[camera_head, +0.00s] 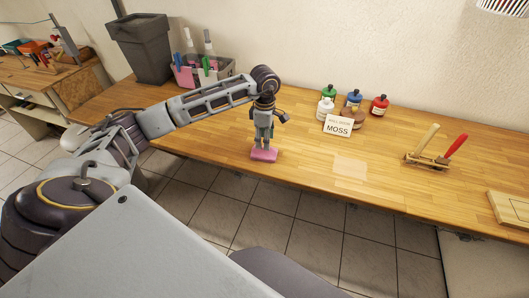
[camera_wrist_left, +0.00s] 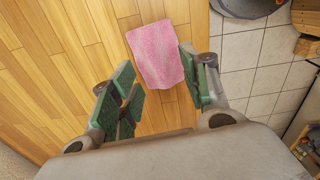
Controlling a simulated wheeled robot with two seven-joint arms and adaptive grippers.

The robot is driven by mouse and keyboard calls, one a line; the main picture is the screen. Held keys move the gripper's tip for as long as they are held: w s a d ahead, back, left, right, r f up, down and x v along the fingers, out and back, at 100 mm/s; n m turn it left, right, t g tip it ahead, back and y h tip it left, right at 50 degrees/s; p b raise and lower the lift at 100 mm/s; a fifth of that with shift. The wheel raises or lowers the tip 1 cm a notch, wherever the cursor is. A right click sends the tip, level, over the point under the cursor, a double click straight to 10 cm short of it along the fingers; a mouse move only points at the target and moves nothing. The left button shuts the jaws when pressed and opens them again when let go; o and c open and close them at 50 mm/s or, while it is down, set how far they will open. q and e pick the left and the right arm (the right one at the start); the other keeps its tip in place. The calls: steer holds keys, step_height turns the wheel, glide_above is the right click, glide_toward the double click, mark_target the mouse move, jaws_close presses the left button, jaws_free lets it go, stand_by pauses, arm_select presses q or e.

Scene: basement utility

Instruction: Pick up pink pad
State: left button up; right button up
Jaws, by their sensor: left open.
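The pink pad (camera_head: 264,155) lies flat near the front edge of the wooden workbench in the head view. My left gripper (camera_head: 263,143) points down just above it, with its fingers apart. In the left wrist view the pink pad (camera_wrist_left: 158,54) shows as a rough pink rectangle ahead of the open left gripper (camera_wrist_left: 160,95). Its green finger pads stand apart with nothing held between them. The right gripper is not in view.
A sign reading MOSS (camera_head: 338,127) and several small bottles, one red (camera_head: 379,105), stand to the right. A caddy (camera_head: 203,72) with bottles and a grey bin (camera_head: 142,48) stand at the back left.

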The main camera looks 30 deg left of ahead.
mark_target(265, 151)
arm_select(q)
steer(key=shift+w+a+f+p, duration=0.15)
steer(key=shift+f+p, duration=0.65)
steer(key=shift+f, duration=1.8)
steer(key=shift+c, duration=0.3)
jaws_close()
